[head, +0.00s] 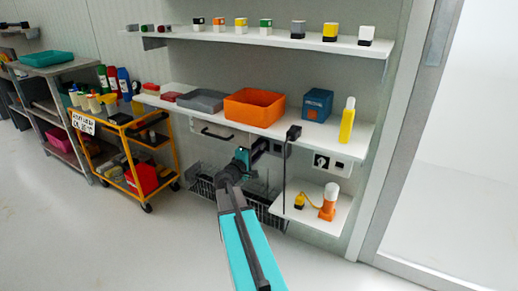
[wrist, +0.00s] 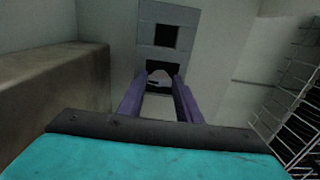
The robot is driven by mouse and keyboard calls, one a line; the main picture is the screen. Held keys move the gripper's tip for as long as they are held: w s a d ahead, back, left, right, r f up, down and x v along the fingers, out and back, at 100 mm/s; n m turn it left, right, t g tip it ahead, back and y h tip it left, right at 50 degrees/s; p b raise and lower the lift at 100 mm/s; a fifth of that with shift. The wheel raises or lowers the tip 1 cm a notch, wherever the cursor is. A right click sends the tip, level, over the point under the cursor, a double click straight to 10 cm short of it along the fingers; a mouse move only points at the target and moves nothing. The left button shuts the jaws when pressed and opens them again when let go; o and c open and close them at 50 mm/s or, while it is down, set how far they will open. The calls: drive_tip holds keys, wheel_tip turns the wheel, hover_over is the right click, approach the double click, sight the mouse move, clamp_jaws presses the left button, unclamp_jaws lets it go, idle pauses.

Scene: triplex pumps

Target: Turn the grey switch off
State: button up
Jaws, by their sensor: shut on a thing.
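The grey switch (wrist: 160,76) is on a long grey wall plate (wrist: 167,14), seen close in the wrist view. The plate has a dark square recess (wrist: 165,37) and a second dark opening nearer my gripper. My gripper (wrist: 162,86) has its two purple fingers at that nearer opening, one on each side of a small pale part of the switch, and is shut on it. In the head view my gripper (head: 261,149) reaches the wall just under the long shelf. The switch is hidden there behind my gripper, and its on or off position cannot be told.
The shelf (head: 345,139) overhangs my gripper, with an orange bin (head: 254,107) on it. A black plug with a hanging cable (head: 293,132) is close on the right. A wire basket (head: 202,180) hangs below.

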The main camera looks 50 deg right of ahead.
idle(0.4)
drive_tip(key=o, duration=1)
drive_tip(key=shift+o, duration=0.2)
drive_tip(key=shift+a, duration=0.15)
drive_tip(key=p+v, duration=0.3)
drive_tip(key=v, duration=1)
drive_tip(key=shift+a, duration=0.3)
drive_tip(key=shift+s+f, duration=0.1)
